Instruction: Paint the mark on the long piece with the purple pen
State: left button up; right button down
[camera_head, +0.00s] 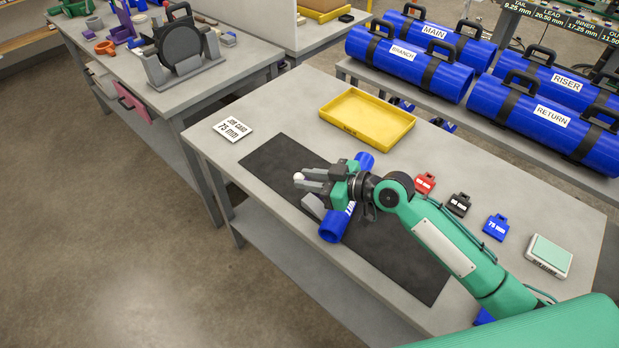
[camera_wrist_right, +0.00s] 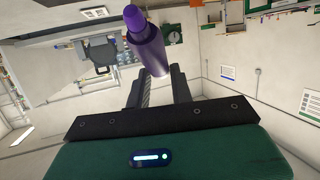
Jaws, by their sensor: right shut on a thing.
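The long piece, a blue pipe (camera_head: 333,228), lies across the dark mat (camera_head: 275,163) on the workbench. Its near end shows below my right gripper and its far end above it; the arm hides the middle. White marking shows on the pipe beside the gripper, but I cannot make out the mark to be painted. My right gripper (camera_head: 312,181) is over the pipe, fingers toward the left. It is shut on the purple pen (camera_wrist_right: 147,42), which shows between the fingers in the right wrist view. In the head view only a small pale end shows at the fingertips. My left gripper is out of view.
A yellow tray (camera_head: 367,119) and a white job card (camera_head: 232,129) reading 75 mm lie on the bench. Red (camera_head: 425,184), black (camera_head: 459,204) and blue (camera_head: 495,227) tags and a pale green pad (camera_head: 549,256) lie at right.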

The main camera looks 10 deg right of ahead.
jog(key=shift+a+f+b, duration=0.1)
jog(key=shift+f+b, duration=0.2)
jog(key=shift+b, duration=0.05)
jog(key=shift+f+b, duration=2.75)
jog(key=shift+f, duration=0.2)
jog(key=shift+f, duration=0.25)
jog(key=shift+r+p, duration=2.4)
jog(key=shift+r, duration=1.15)
